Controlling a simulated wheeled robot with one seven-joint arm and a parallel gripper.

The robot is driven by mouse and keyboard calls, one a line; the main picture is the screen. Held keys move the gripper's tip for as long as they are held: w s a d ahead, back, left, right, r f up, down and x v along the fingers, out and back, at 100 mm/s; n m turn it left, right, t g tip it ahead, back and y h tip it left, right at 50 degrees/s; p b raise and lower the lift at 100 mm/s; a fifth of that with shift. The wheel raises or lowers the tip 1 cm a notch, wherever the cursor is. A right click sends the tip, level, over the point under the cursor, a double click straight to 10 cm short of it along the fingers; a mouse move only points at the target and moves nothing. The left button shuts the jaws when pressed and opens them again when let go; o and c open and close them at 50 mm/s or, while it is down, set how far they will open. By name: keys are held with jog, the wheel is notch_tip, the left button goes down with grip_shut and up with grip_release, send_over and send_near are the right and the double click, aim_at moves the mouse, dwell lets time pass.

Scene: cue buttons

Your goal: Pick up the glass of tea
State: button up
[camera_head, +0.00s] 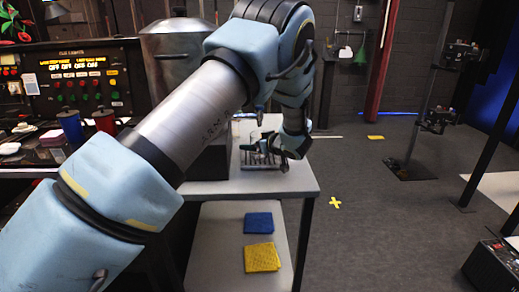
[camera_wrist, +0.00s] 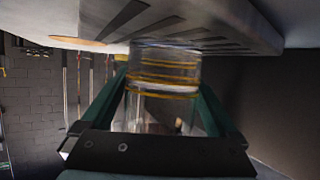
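A clear glass with gold bands (camera_wrist: 165,72) shows in the wrist view, which looks turned upside down. It stands by the slotted grate at the picture's top. No dark tea can be made out in it. My gripper (camera_wrist: 161,88) has its green fingers on either side of the glass, close to its walls. I cannot tell whether both fingers touch it. In the head view my gripper (camera_head: 266,152) is low over the grate (camera_head: 258,161) on the table, and the glass is mostly hidden there.
The white table (camera_head: 230,188) has a lower shelf with a blue cloth (camera_head: 258,226) and a yellow cloth (camera_head: 262,257). A metal urn (camera_head: 165,60) stands behind my arm. A control panel (camera_head: 80,80) and red and blue cans are at left. The floor at right is mostly open.

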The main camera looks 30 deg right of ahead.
grip_shut()
dwell(0.6)
jog(key=shift+r, duration=0.15)
jog(key=shift+r+b, duration=0.35)
jog(key=shift+r, duration=0.2)
jog(key=s+b, duration=0.1)
jog(key=s, duration=0.5)
jog(key=s+d+b, duration=0.1)
jog(key=s, duration=0.5)
jog(key=s+d+b, duration=0.1)
jog(key=s, duration=0.4)
jog(key=shift+s+r, duration=0.1)
jog(key=shift+s, duration=0.3)
dwell(1.2)
